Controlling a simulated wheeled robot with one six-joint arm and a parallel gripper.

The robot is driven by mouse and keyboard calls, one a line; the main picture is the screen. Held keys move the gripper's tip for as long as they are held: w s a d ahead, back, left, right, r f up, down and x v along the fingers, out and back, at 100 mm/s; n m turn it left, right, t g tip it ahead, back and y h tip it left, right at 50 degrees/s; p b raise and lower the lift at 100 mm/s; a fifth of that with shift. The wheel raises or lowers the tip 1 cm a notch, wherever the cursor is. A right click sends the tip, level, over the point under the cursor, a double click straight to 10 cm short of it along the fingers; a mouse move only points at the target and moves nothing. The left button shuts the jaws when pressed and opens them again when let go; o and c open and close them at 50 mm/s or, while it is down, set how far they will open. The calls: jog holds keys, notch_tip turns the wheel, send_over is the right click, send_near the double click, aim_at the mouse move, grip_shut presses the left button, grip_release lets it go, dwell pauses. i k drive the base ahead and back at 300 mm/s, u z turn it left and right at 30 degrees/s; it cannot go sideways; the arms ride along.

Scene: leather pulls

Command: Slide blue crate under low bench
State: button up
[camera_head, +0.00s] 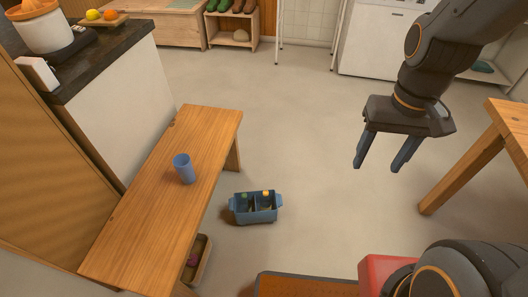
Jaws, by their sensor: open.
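The blue crate (256,215) stands on the floor to the right of the low bench (150,215), close to it but out from under its top. It has a divider and holds a few small items, one with a yellow top. The bench is a long wooden plank on wooden legs, running from the lower left toward the back. My gripper (382,168) hangs in the air to the right of the crate, fingers pointing down, open and empty, well apart from crate and bench.
A brown tray (201,262) sits on the floor under the bench's near end. A wooden table (512,130) is at the right.

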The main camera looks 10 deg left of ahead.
aim_at(255, 216)
jog(key=z, duration=1.25)
jog(key=k, duration=1.45)
jog(key=u, duration=0.05)
